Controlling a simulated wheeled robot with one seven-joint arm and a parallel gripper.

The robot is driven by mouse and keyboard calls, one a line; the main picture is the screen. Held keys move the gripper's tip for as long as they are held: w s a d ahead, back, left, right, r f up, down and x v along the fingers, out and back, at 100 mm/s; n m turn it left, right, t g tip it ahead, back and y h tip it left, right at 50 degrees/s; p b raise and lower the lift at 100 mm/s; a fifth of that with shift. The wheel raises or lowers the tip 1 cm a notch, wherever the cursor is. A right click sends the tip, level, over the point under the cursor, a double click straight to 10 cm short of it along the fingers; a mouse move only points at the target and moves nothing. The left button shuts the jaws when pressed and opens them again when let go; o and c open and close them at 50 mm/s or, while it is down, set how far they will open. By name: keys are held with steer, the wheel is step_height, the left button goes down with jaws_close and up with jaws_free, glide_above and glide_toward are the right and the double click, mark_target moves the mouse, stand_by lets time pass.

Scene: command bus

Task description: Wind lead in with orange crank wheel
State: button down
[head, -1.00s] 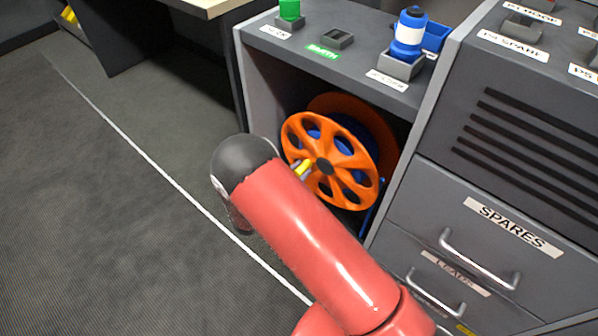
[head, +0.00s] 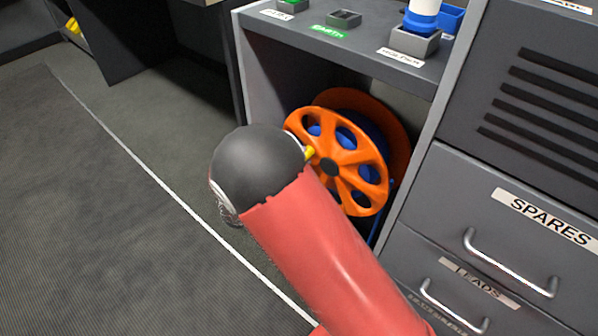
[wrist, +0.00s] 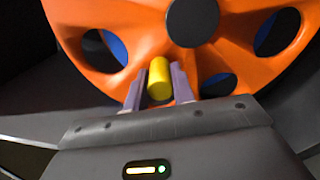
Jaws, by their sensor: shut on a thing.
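The orange crank wheel (head: 348,162) sits upright in the open bay of the grey cabinet, with a dark hub (head: 329,167) and several round holes. Blue lead (head: 378,143) shows behind it on the reel. A yellow crank handle (head: 309,153) sticks out from the wheel's left side. In the wrist view my gripper (wrist: 158,88) is shut on the yellow handle (wrist: 159,78), one finger on each side, just below the hub. In the head view my red arm and its dark wrist hide the gripper and the wheel's lower left.
The cabinet top (head: 335,45) above the bay holds grey sockets and a blue and white bottle-like item (head: 422,14). Drawers labelled SPARES (head: 545,215) and LEADS (head: 478,282), with bar handles, stand close on the right. Open floor (head: 110,230) lies to the left.

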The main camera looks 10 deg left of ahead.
steer(key=m+b, duration=0.1)
steer(key=r+m+b, duration=0.1)
steer(key=m+b, duration=0.1)
steer(key=shift+s+d+b, duration=0.15)
steer(key=shift+d+b, duration=0.15)
steer(key=shift+s+d+r+m+b, duration=0.2)
steer(key=shift+r+m+b, duration=0.35)
steer(key=shift+m+b, duration=0.4)
steer(key=shift+r, duration=0.1)
steer(key=c, duration=1.2)
jaws_free()
steer(key=shift+o, duration=0.2)
steer(key=v, duration=0.7)
steer(key=shift+s+a+p, duration=0.15)
steer(key=shift+s+p, duration=0.15)
steer(key=shift+s, duration=0.05)
